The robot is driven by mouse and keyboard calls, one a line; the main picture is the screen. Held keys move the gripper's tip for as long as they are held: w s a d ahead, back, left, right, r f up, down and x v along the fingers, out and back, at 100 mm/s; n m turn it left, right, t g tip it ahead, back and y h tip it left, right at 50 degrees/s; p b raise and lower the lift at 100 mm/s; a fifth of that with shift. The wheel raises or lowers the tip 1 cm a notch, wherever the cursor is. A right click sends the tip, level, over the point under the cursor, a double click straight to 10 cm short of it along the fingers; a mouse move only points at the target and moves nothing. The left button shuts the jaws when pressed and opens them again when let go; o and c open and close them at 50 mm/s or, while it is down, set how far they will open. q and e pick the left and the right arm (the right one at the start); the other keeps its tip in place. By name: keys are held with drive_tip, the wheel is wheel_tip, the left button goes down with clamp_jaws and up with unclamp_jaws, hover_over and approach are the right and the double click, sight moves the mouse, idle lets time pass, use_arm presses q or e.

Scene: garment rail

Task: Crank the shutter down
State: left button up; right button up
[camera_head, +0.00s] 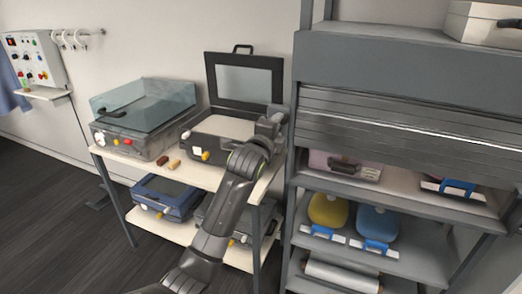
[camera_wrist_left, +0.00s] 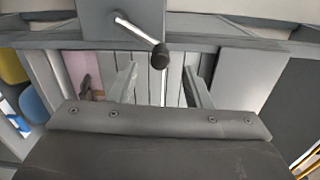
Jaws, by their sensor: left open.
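The grey slatted shutter (camera_head: 400,122) hangs from the housing of the right-hand rack, partly lowered, with shelves open below it. In the left wrist view the crank (camera_wrist_left: 138,30) is a bright metal rod ending in a black knob (camera_wrist_left: 160,56). My left gripper (camera_head: 274,120) is at the rack's left post in the head view, where the crank cannot be made out. In the left wrist view the open left gripper (camera_wrist_left: 160,76) has one finger on each side, with the knob just beyond the fingertips, between them in the picture. No contact shows. My right gripper is out of view.
A side table (camera_head: 103,155) left of the rack bears a clear-lidded case (camera_head: 140,118) and an open black-lidded case (camera_head: 245,80). The rack shelves hold a yellow item (camera_head: 327,209) and a blue item (camera_head: 377,222). Dark floor (camera_head: 50,215) is clear at left.

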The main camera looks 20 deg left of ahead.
use_arm(q)
drive_tip(key=s+b, duration=0.2)
drive_tip(key=s, duration=0.9)
drive_tip(key=shift+s, duration=0.25)
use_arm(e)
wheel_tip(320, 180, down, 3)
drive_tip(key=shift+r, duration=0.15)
use_arm(q)
drive_tip(key=shift+a+r, duration=0.1)
drive_tip(key=shift+a, duration=0.1)
